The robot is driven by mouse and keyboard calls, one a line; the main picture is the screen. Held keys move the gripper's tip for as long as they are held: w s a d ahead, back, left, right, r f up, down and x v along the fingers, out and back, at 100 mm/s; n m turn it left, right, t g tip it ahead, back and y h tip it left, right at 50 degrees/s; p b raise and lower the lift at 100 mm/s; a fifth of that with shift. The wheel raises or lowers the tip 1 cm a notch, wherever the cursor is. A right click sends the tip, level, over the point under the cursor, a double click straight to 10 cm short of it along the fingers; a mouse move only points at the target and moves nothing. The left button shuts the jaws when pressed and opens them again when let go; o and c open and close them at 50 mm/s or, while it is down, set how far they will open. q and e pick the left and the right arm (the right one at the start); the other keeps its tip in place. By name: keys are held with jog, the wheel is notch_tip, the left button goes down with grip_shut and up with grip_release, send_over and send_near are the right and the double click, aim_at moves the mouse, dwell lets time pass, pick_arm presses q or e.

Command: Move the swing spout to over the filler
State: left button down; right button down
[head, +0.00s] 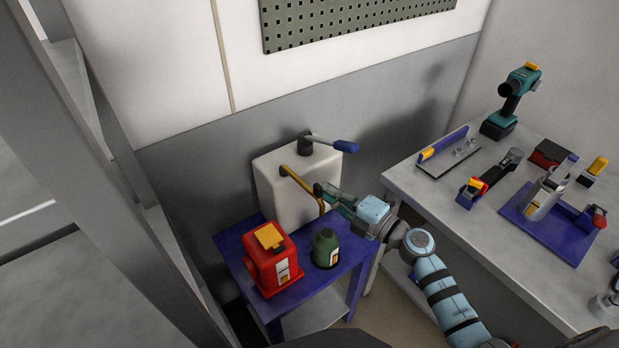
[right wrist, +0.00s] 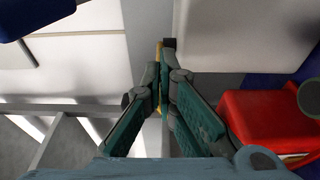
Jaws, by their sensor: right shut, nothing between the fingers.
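The swing spout (head: 303,186) is a brass pipe on the front of a white tank (head: 275,205). It points right, and its end bends down. My right gripper (head: 322,190) is shut and empty, its fingertips close beside the spout near the bend. In the right wrist view the closed fingertips (right wrist: 164,70) partly hide the brass spout (right wrist: 158,48); I cannot tell whether they touch. A red container (head: 270,262) with a yellow top and a green bottle (head: 326,250) stand below, in front of the tank. Which one is the filler is not clear. My left gripper is not in view.
A lever with a blue handle (head: 345,146) sits on top of the tank. The tank and containers stand on a blue table (head: 300,300). A grey workbench (head: 440,205) with a drill (head: 510,100) and other tools is at the right. A grey post stands at the left.

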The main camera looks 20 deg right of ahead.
jog(key=s+a+p, duration=0.1)
jog(key=a+p, duration=0.2)
jog(key=a, duration=0.5)
jog(key=shift+s, duration=0.15)
dwell(1.2)
jog(key=shift+a+p, duration=0.25)
jog(key=shift+p, duration=0.1)
jog(key=shift+a, duration=0.55)
jog(key=d+p+v, duration=0.1)
jog(key=v, duration=0.6)
jog(key=shift+w, duration=0.25)
